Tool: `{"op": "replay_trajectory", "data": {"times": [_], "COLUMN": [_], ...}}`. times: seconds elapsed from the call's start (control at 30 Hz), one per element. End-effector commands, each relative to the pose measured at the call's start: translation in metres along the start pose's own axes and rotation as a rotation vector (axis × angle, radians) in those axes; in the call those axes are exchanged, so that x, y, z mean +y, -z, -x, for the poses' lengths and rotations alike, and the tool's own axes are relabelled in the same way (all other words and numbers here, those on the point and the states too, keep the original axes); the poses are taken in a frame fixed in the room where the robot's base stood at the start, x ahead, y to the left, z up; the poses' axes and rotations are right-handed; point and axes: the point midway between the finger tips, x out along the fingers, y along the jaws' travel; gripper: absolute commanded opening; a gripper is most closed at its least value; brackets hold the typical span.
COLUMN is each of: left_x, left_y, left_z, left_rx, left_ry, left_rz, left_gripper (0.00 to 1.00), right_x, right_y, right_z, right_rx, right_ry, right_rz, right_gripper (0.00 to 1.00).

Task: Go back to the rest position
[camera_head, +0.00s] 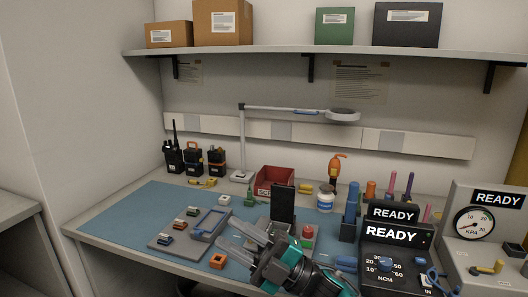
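My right gripper (224,233) reaches in from the lower right over the front of the workbench, its fingers pointing left. The two grey fingers are apart with nothing visible between them, so it is open and empty. The teal and black wrist (300,268) hides part of the bench's front edge. The blue mat (120,212) lies under and left of the gripper. A grey-blue frame-shaped part (209,222) lies on a tray just left of the fingertips. My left gripper is not in view.
Black radios (173,150) stand at the back left. A lamp (342,114) arches over the bench, with a red bin (272,181) below. READY instruments (392,235) crowd the right, close to my wrist. A shelf (300,50) with boxes hangs above. The mat's left part is clear.

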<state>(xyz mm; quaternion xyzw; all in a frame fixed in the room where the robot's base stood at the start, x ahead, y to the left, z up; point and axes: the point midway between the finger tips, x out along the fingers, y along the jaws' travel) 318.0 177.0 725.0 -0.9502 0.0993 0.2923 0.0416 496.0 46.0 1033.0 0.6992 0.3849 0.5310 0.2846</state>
Motion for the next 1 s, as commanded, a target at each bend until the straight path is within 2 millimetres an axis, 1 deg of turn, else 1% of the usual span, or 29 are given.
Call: {"op": "replay_trajectory", "data": {"times": [0.03,0.07,0.17,0.27,0.3,0.37,0.4,0.43,0.47,0.5,0.57,0.6,0.67,0.7,0.8,0.83,0.9,1.0], "left_x": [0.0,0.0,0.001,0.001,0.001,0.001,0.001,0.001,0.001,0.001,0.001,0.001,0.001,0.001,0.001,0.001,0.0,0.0], "left_y": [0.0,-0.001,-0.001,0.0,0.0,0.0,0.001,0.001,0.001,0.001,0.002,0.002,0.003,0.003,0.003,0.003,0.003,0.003], "left_z": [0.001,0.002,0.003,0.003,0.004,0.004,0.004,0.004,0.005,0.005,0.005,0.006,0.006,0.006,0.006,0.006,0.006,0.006], "left_rx": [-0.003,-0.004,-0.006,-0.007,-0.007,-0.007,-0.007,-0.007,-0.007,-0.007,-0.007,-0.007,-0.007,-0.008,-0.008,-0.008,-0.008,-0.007], "left_ry": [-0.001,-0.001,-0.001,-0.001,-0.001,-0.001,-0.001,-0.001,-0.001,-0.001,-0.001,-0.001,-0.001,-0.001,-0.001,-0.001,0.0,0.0], "left_rz": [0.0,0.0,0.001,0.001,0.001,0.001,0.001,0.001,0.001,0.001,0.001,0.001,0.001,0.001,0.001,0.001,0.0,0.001], "left_gripper": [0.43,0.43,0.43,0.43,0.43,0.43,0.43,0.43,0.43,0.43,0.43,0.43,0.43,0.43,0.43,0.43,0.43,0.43], "right_x": [-0.008,-0.011,-0.024,-0.04,-0.048,-0.06,-0.069,-0.076,-0.083,-0.092,-0.107,-0.116,-0.129,-0.137,-0.152,-0.155,-0.161,-0.164], "right_y": [-0.004,-0.007,-0.017,-0.024,-0.025,-0.024,-0.022,-0.019,-0.016,-0.009,0.003,0.012,0.029,0.04,0.066,0.073,0.085,0.093], "right_z": [0.013,0.021,0.053,0.093,0.111,0.14,0.159,0.175,0.19,0.211,0.243,0.264,0.292,0.308,0.341,0.348,0.361,0.37], "right_rx": [-0.091,-0.148,-0.34,-0.535,-0.615,-0.735,-0.815,-0.875,-0.935,-1.016,-1.136,-1.213,-1.322,-1.387,-1.52,-1.55,-1.604,-1.643], "right_ry": [-0.051,-0.079,-0.164,-0.238,-0.264,-0.3,-0.323,-0.338,-0.353,-0.37,-0.394,-0.407,-0.422,-0.43,-0.443,-0.445,-0.449,-0.452], "right_rz": [-0.06,-0.092,-0.204,-0.318,-0.366,-0.437,-0.484,-0.519,-0.554,-0.601,-0.671,-0.717,-0.778,-0.815,-0.891,-0.907,-0.938,-0.959], "right_gripper": [0.34,0.34,0.34,0.34,0.34,0.34,0.34,0.34,0.34,0.34,0.34,0.34,0.34,0.34,0.34,0.34,0.34,0.34]}}
